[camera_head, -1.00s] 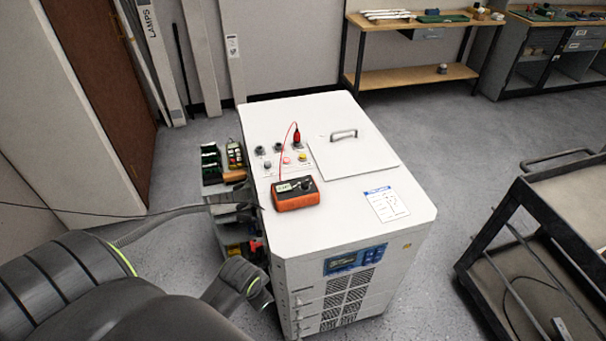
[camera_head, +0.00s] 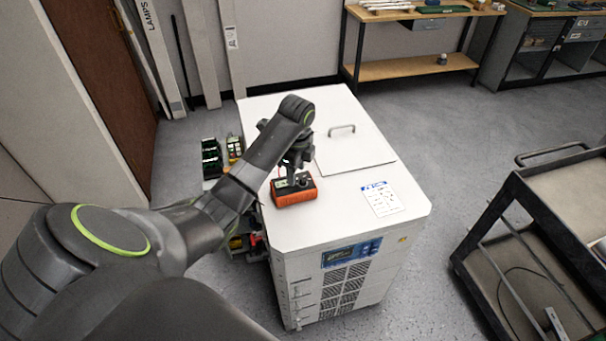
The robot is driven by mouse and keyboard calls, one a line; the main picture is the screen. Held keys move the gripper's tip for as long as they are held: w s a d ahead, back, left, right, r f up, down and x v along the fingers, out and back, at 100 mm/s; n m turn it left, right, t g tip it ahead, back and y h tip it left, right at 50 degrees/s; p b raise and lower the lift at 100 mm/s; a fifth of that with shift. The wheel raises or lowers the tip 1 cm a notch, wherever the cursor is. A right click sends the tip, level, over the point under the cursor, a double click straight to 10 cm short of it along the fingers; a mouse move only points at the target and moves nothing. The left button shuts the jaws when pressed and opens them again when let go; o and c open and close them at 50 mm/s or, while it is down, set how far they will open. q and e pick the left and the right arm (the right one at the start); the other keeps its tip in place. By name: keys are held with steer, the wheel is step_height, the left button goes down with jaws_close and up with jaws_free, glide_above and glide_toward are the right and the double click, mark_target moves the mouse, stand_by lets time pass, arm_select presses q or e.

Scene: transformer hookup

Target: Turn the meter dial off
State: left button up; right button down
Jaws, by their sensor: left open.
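The orange meter (camera_head: 296,196) lies on the white top of the transformer cabinet (camera_head: 340,218), near its left edge. Its dark dial (camera_head: 303,180) shows at the top right of its face. My left gripper (camera_head: 291,180) points down just above the meter, at its back part. It is open, and no object shows between its fingers. Whether a finger touches the meter cannot be told. My left wrist and forearm hide the red lead and the row of knobs behind the meter. My right gripper is out of view.
A handled lid (camera_head: 352,150) and a printed sheet (camera_head: 382,199) lie on the cabinet top. Bins (camera_head: 212,160) stand at its left side. A dark cart (camera_head: 560,220) is at the right, and a workbench (camera_head: 412,77) at the back. The floor between is clear.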

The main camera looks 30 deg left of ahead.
arm_select(q)
steer(key=w+a+r+m, duration=0.25)
steer(key=w+r, duration=0.35)
steer(key=r, duration=0.3)
steer(key=b, duration=0.6)
glide_above(303, 178)
step_height(303, 178, down, 6)
steer(key=shift+m+h, duration=0.3)
steer(key=shift+m, duration=0.15)
step_height(303, 178, down, 11)
steer(key=shift+f+p, duration=0.15)
steer(key=shift+p, duration=0.6)
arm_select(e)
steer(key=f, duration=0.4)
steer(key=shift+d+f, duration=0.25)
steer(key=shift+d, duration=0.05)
arm_select(q)
jaws_close()
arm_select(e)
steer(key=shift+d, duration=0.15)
